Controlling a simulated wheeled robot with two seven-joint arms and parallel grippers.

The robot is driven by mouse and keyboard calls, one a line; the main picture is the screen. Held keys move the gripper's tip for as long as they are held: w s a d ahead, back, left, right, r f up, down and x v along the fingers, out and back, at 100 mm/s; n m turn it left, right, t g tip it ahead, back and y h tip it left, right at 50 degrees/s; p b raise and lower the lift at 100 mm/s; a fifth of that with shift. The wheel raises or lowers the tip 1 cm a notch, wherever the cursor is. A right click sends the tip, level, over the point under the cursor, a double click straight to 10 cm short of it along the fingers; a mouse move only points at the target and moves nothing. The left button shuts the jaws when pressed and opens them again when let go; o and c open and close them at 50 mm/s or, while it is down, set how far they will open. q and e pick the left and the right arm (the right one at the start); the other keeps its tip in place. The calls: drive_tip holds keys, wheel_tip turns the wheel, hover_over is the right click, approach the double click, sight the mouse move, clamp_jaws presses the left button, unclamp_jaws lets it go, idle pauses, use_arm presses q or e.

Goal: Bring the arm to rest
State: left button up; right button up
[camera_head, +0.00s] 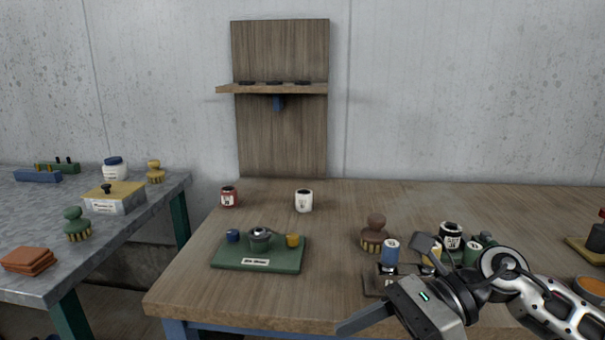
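My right arm comes in from the lower right. Its gripper (378,284) is over the front right part of the wooden table (335,290), with its two fingers spread wide apart. I see nothing held between them. Behind and beside the gripper are a dark tray (372,284), a blue jar (390,249) and a brown-handled brush (375,232). The gripper and wrist hide part of the tray and the jars around it. How high the gripper is above the table is hard to tell. My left gripper is not in view.
A green tray (225,262) holds small pots. A red jar (229,197) and a white jar (304,201) stand behind it. A dark-labelled jar (451,236) stands near my wrist. An orange bowl (591,289) is at the right edge. A wooden shelf (225,89) stands at the back.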

drive_tip(key=w+a+r+m+t+y, duration=0.1)
drive_tip(key=a+m+t+y, duration=0.1)
drive_tip(key=m+t+y, duration=0.5)
drive_tip(key=w+a+r+m+t, duration=0.15)
drive_tip(key=m+t, duration=0.25)
drive_tip(key=m, duration=0.8)
drive_tip(key=w+d+f+m+t+h, duration=0.15)
drive_tip(key=f+m+t+h, duration=0.25)
drive_tip(key=m, duration=0.4)
drive_tip(key=d+f+m+t+h, duration=0.3)
drive_tip(key=f+m+t+h, duration=0.15)
drive_tip(key=m, duration=0.45)
drive_tip(key=s+d+f+m+g+h, duration=0.2)
drive_tip(key=s+f+m, duration=0.4)
drive_tip(key=f, duration=0.3)
drive_tip(key=s+d+f+m+g+h, duration=0.3)
drive_tip(key=s+f+m+h, duration=0.3)
drive_tip(key=f+m, duration=0.3)
drive_tip(key=shift+s+f+g+h, duration=0.15)
drive_tip(key=shift+f+g+h, duration=0.3)
drive_tip(key=shift+f+g, duration=0.25)
